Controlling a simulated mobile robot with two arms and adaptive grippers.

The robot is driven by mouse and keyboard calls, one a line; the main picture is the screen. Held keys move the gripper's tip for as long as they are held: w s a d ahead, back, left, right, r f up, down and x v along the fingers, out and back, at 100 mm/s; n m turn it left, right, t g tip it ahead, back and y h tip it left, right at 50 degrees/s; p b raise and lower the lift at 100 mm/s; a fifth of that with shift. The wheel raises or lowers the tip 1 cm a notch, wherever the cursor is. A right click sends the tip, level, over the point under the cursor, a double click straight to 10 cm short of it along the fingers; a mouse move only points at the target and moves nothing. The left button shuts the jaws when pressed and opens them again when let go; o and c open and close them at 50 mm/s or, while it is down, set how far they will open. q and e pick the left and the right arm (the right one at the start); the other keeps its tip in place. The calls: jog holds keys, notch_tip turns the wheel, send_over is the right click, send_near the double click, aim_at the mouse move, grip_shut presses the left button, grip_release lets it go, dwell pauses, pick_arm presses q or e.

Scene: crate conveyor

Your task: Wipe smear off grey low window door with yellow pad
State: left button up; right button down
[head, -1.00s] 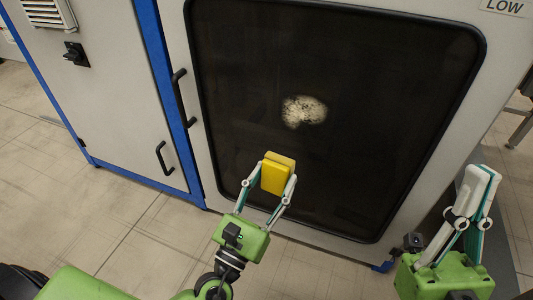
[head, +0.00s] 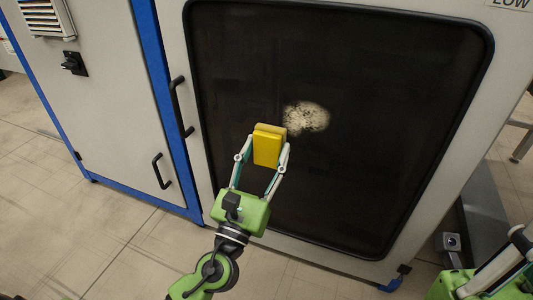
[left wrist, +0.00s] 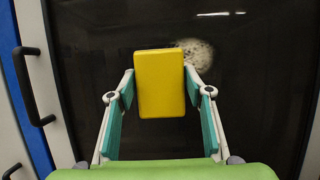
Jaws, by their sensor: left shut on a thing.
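The grey door (head: 172,45) has a large dark window (head: 410,110) and a partly cut-off LOW label (head: 510,4). A pale, speckled smear (head: 306,117) lies on the window and also shows in the left wrist view (left wrist: 200,54). My left gripper (head: 268,151) is shut on the yellow pad (head: 267,138), which it holds up in front of the window. The pad is just left of and below the smear; in the left wrist view the pad (left wrist: 160,85) covers the smear's left edge. I cannot tell whether it touches the glass. My right gripper (head: 500,262) is partly cut off at bottom right.
A black handle (head: 181,107) stands out left of the window. A grey cabinet with blue edging (head: 158,90) and its own handle (head: 161,171) stands to the left. The tiled floor (head: 80,235) at lower left is clear.

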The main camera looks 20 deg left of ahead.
pick_arm(q)
jog(key=shift+w+d+r, duration=0.1)
jog(key=shift+w+r, duration=0.1)
jog(key=shift+w, duration=0.65)
jog(key=shift+w+d, duration=0.1)
jog(key=shift+w, duration=2.15)
jog(key=shift+w, duration=1.05)
jog(key=shift+s+d, duration=0.15)
jog(key=shift+d, duration=3.7)
